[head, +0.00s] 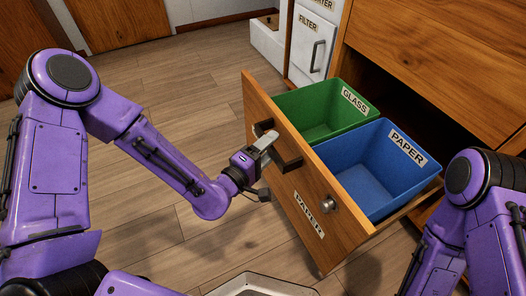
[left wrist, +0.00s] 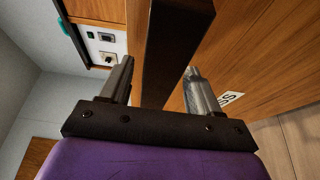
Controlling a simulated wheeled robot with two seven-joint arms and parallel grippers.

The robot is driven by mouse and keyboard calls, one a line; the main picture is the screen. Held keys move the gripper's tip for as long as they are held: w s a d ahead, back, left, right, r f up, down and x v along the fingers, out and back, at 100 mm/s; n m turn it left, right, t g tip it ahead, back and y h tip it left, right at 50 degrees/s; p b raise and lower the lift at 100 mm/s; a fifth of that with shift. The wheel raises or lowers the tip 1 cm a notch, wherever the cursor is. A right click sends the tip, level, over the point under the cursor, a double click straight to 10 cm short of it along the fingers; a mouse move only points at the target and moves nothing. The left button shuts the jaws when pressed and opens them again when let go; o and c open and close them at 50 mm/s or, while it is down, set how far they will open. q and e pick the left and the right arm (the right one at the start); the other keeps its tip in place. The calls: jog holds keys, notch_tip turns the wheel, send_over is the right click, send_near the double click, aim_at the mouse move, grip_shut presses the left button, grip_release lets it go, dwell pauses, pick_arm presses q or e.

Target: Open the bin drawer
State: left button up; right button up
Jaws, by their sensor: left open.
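The wooden bin drawer (head: 283,182) is pulled well out from the cabinet. It holds a green bin (head: 312,112) labelled GLASS and a blue bin (head: 365,180) labelled PAPER. A dark handle (head: 290,163) sits on the drawer's front. My left gripper (head: 268,141) is at this handle with its jaws open. In the left wrist view, the dark handle bar (left wrist: 176,45) passes between the two spread fingers (left wrist: 158,75). I cannot tell whether a finger touches it. My right arm shows at the lower right of the head view, but its gripper is out of frame.
A round metal knob (head: 327,204) sits on the drawer's front near its right end. A wooden cabinet (head: 440,60) stands behind the drawer. A white unit labelled FILTER (head: 308,50) is beyond it. The plank floor (head: 170,90) left of the drawer is clear.

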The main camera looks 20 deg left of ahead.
pick_arm(q)
jog(key=p+v, duration=0.3)
jog(key=v, duration=0.7)
